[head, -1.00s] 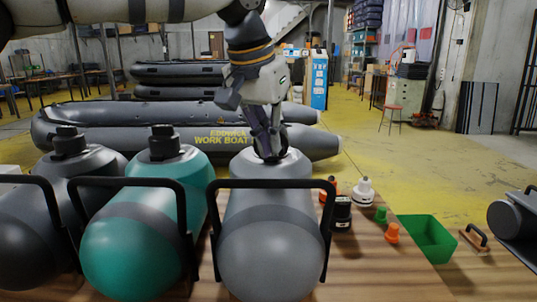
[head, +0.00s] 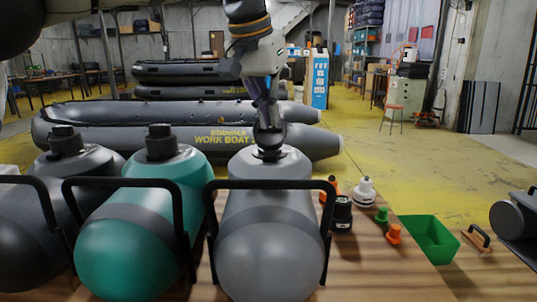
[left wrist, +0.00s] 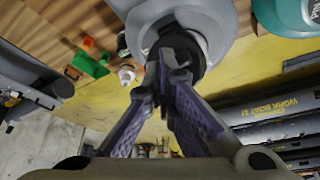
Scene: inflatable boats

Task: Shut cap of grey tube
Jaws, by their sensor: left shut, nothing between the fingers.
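The grey tube (head: 268,250) lies rightmost of three tubes on the wooden table, its valve end away from me. A black valve (head: 268,154) sits on its far shoulder. A round dark cap (head: 270,137) stands up at the valve, open, partly hidden by my fingers. My left gripper (head: 266,122) is shut and empty, pointing down at the cap; I cannot tell if it touches. In the left wrist view the shut fingertips (left wrist: 174,56) overlap the black valve area (left wrist: 188,50) on the grey tube (left wrist: 222,22). My right gripper is not in view.
A teal tube (head: 130,245) and a dark grey tube (head: 35,240), both with closed-looking black caps, lie to the left. Black handles (head: 270,184) arch over the tubes. Right of the grey tube stand small bottles (head: 342,213), orange and green pieces, and a green bin (head: 430,240).

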